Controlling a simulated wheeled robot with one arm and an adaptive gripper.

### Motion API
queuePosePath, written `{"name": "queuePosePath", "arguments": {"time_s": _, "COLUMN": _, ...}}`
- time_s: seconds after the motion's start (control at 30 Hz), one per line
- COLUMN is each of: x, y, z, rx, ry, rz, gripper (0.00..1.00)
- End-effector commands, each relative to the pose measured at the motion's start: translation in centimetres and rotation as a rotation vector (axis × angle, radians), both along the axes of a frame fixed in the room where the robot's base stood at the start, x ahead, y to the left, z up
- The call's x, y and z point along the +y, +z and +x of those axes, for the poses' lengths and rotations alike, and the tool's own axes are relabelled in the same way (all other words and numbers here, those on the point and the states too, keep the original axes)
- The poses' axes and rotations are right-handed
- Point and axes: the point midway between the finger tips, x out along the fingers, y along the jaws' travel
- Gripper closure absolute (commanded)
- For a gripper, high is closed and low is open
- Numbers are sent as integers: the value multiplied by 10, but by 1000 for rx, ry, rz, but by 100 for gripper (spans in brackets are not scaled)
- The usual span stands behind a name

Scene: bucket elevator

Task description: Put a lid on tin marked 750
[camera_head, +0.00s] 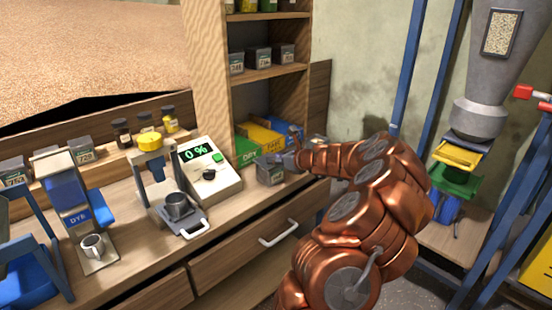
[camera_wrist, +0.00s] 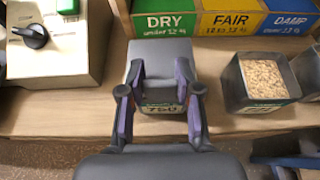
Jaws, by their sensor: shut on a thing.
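The tin marked 750 (camera_wrist: 163,108) stands on the bench in front of the DRY bin, its label partly hidden by my fingers. A flat grey lid (camera_wrist: 158,54) covers its top, and no grain shows. My gripper (camera_wrist: 161,78) is shut on the lid, its fingers over the tin's near side. Whether the lid is fully seated cannot be told. In the head view, the tin (camera_head: 268,173) is at the bench's right part, and my gripper (camera_head: 287,161) reaches it from the right.
Green DRY (camera_wrist: 165,22), yellow FAIR (camera_wrist: 231,20) and blue DAMP (camera_wrist: 290,20) bins stand behind. An open tin of grain (camera_wrist: 262,78) is to the right. A meter (camera_head: 208,168) reading 0 % is to the left. A drawer handle (camera_head: 278,233) juts out below.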

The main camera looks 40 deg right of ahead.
Motion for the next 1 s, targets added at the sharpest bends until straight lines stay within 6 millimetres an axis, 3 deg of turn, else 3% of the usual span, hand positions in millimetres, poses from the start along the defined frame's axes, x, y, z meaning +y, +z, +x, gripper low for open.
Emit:
{"name": "queuePosePath", "arguments": {"time_s": 0.13, "x": 0, "y": -2, "z": 0, "rx": 0, "ry": 0, "rz": 0, "gripper": 100}}
{"name": "queuePosePath", "arguments": {"time_s": 0.17, "x": 0, "y": -2, "z": 0, "rx": 0, "ry": 0, "rz": 0, "gripper": 66}}
{"name": "queuePosePath", "arguments": {"time_s": 0.4, "x": 0, "y": -1, "z": 0, "rx": 0, "ry": 0, "rz": 0, "gripper": 42}}
{"name": "queuePosePath", "arguments": {"time_s": 0.73, "x": 0, "y": 0, "z": 0, "rx": 0, "ry": 0, "rz": -1, "gripper": 42}}
{"name": "queuePosePath", "arguments": {"time_s": 0.9, "x": -1, "y": 13, "z": -1, "rx": -1, "ry": -1, "rz": -4, "gripper": 42}}
{"name": "queuePosePath", "arguments": {"time_s": 1.0, "x": 0, "y": 18, "z": -16, "rx": -3, "ry": -3, "rz": 1, "gripper": 42}}
